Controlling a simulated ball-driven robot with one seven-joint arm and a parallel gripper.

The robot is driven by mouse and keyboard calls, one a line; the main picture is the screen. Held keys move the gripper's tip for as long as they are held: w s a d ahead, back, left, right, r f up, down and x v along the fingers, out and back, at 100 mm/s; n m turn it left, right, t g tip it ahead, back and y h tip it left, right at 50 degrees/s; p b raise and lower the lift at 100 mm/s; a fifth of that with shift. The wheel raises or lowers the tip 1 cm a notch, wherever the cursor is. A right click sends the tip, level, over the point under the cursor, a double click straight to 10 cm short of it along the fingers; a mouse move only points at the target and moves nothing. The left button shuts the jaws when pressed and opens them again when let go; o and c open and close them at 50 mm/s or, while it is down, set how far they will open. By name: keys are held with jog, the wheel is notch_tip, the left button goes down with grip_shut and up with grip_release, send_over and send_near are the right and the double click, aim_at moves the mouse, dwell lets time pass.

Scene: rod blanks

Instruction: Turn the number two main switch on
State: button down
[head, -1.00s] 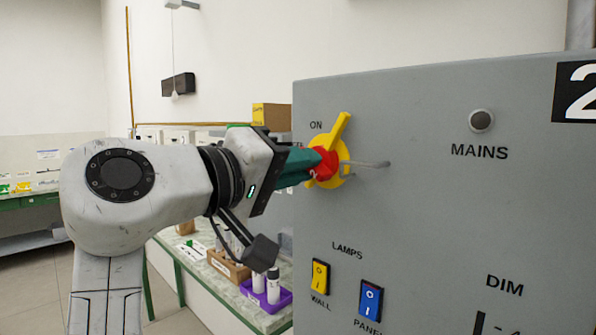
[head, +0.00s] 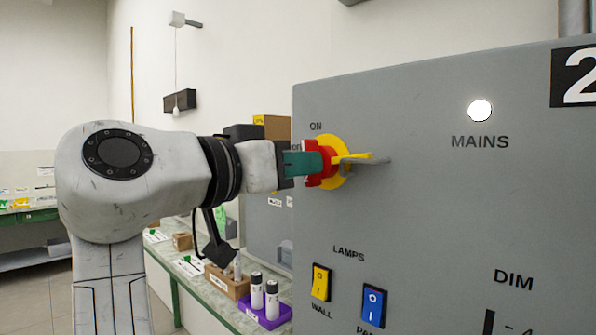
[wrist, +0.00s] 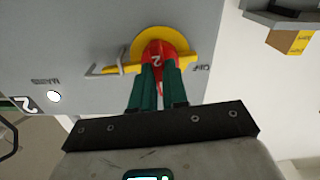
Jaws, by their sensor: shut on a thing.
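The main switch is a red knob (head: 321,176) marked 2 on a round yellow plate (head: 331,143), with a yellow lever bar (head: 358,157). The bar now lies roughly level in the head view, pointing right. In the wrist view the red knob (wrist: 159,52) sits between my fingertips and the yellow bar (wrist: 112,70) runs across. My gripper (head: 312,164) has teal fingers and is shut on the red knob; its fingers also show in the wrist view (wrist: 158,76). The MAINS lamp (head: 480,111) glows white. The ON label (head: 316,127) is above the knob.
The grey cabinet (head: 430,220) carries a large 2 plate (head: 577,77), a yellow WALL switch (head: 320,282) and a blue PANEL switch (head: 373,304). A thin grey hook (head: 380,161) juts out beside the knob. A bench with a purple tray (head: 281,318) stands left of the cabinet.

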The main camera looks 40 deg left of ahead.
jog(key=shift+f+m, duration=0.25)
jog(key=shift+m, duration=0.35)
jog(key=c, duration=1.4)
grip_release()
jog(key=shift+o, duration=1.3)
jog(key=shift+r, duration=0.2)
jog(key=shift+s, duration=0.1)
jog(key=s+b, duration=0.2)
jog(key=s, duration=0.8)
jog(key=shift+s+a, duration=0.3)
jog(key=shift+a, duration=0.15)
jog(key=shift+f, duration=0.1)
